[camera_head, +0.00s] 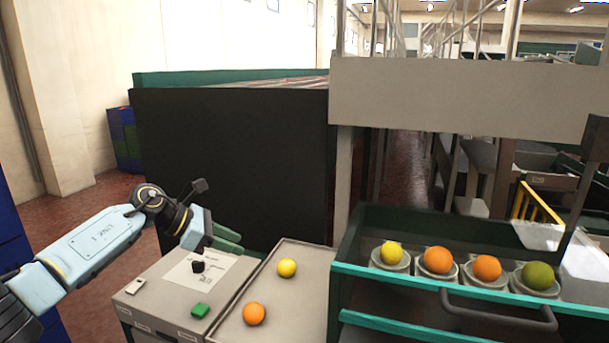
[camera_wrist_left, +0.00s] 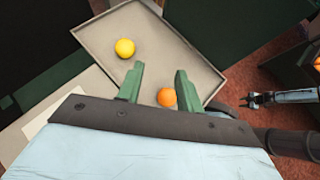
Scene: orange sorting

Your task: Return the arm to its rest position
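My left arm comes in from the left in the head view, with the left gripper (camera_head: 228,240) above the grey control box and left of the tray. In the left wrist view the two green fingers of the left gripper (camera_wrist_left: 159,84) are apart with nothing held between them. An orange (camera_wrist_left: 166,97) shows beyond the fingers, lying on the tray; it also shows in the head view (camera_head: 254,313). My right arm shows small at the right of the left wrist view, its dark gripper (camera_wrist_left: 250,99) too small to judge.
A grey tray (camera_head: 301,262) holds the orange and a yellow fruit (camera_head: 287,267). The control box (camera_head: 150,300) has a green button (camera_head: 200,310). At right, a green-framed conveyor (camera_head: 385,222) carries several fruits in cups. A black panel (camera_head: 235,165) stands behind.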

